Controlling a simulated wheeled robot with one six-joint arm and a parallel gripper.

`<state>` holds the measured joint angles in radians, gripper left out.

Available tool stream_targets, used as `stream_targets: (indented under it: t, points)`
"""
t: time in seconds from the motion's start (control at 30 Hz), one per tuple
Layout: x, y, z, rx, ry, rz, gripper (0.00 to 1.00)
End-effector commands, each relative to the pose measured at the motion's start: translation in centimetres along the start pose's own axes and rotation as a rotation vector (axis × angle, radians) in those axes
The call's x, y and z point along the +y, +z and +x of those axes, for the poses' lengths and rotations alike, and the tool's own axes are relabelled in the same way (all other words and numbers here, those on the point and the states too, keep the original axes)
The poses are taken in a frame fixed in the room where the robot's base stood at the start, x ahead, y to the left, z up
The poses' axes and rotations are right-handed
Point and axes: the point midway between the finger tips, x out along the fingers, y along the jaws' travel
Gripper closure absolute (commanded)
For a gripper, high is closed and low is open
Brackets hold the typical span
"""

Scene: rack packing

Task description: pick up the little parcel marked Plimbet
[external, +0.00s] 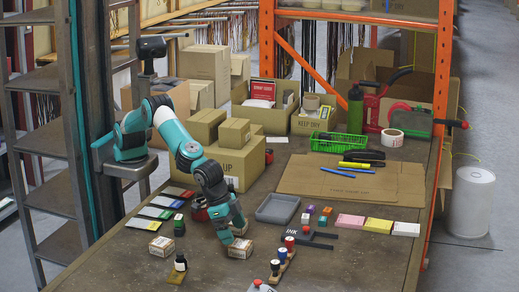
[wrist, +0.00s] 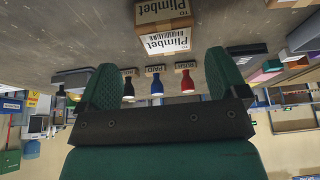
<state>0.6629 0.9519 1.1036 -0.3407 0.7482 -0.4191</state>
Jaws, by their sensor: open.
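A small brown cardboard parcel (wrist: 166,40) with a white label reading Plimbet is at the top of the wrist view, cut off by the frame's upper edge. It lies beyond my open fingers, apart from them. My gripper (wrist: 163,80) is open and empty, with one green finger on each side. In the external view my gripper (external: 238,229) points down just above a small parcel (external: 240,248) on the table, seemingly the same one; its label is unreadable there. Another small parcel (external: 161,246) lies to its left.
Several stamps (external: 282,254) stand in a row right of the parcel, and they show between my fingers in the wrist view (wrist: 157,86). A grey tray (external: 277,209) and larger boxes (external: 232,163) lie behind.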

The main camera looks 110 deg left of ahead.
Motion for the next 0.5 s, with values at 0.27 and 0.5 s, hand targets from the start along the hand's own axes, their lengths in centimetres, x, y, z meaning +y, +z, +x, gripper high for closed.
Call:
stream_targets:
  t: [0.27, 0.5]
  points:
    - [-0.6, 0.2, 2.6, -0.002, -0.002, -0.001, 0.08]
    - [-0.8, 0.4, 5.6, -0.001, 0.0, 0.0, 0.08]
